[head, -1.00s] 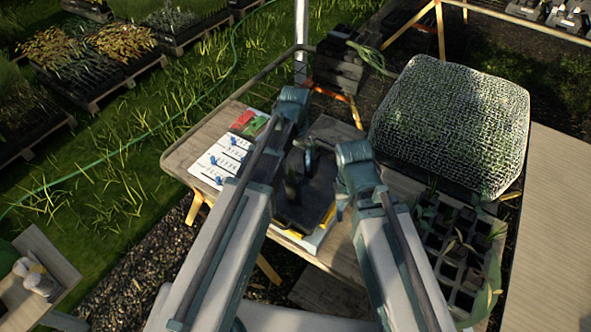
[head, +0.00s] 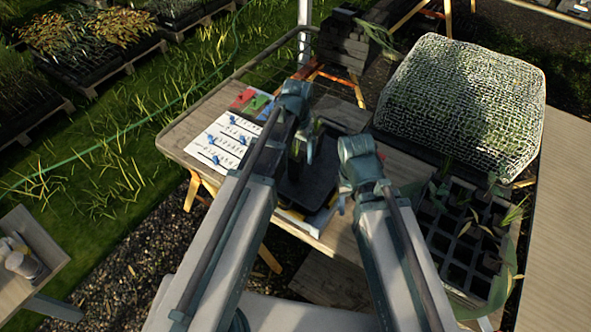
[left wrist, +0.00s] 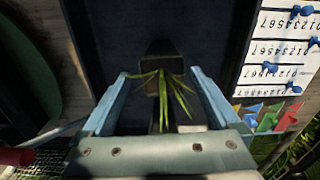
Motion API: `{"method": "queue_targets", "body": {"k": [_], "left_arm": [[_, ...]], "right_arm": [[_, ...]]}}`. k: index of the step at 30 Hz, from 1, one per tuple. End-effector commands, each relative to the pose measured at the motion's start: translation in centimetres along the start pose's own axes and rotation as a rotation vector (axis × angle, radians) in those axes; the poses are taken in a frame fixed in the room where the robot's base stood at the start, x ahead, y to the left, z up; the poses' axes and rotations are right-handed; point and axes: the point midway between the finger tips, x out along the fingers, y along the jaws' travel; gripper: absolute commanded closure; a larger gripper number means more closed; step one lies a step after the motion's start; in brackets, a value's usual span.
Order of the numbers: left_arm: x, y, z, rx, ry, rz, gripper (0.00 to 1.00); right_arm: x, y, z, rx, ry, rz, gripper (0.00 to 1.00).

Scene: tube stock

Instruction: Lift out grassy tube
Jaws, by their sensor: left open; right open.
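In the left wrist view a small dark block-like tube (left wrist: 162,62) with thin yellow-green grassy leaves lies over a dark tray (left wrist: 105,25). The tube's leaves are between the two fingers of my left gripper (left wrist: 160,84), which is open; I cannot tell whether they touch. In the head view my left gripper (head: 303,147) is over the dark tray (head: 305,188) on the table, with a little green beside it. My right gripper (head: 343,203) is open and empty, to the right of that tray. A rack of square cells (head: 468,243) with several leafy plants stands at the right.
A mesh-covered mound (head: 462,105) stands behind the rack. White cards with numbers and blue clips (head: 223,140) and red and green tags (head: 252,102) lie left of the tray. A small side table (head: 40,262) is at the lower left.

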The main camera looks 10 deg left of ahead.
Motion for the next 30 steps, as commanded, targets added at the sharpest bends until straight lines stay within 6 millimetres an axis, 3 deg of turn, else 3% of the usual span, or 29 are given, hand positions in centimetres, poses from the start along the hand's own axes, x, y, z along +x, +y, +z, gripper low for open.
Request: {"method": "queue_targets", "body": {"k": [8,21,30], "left_arm": [[0.6,-0.1,0.1,0.000,0.000,0.000,0.04],[5.3,-0.4,0.4,0.000,0.000,0.000,0.04],[5.2,-0.4,0.3,0.000,0.000,0.000,0.06]], "right_arm": [[0.6,-0.1,0.0,0.000,0.000,0.000,0.50],[5.3,-0.5,-0.3,0.000,0.000,0.000,0.50],[5.2,-0.5,-0.3,0.000,0.000,0.000,0.50]]}}
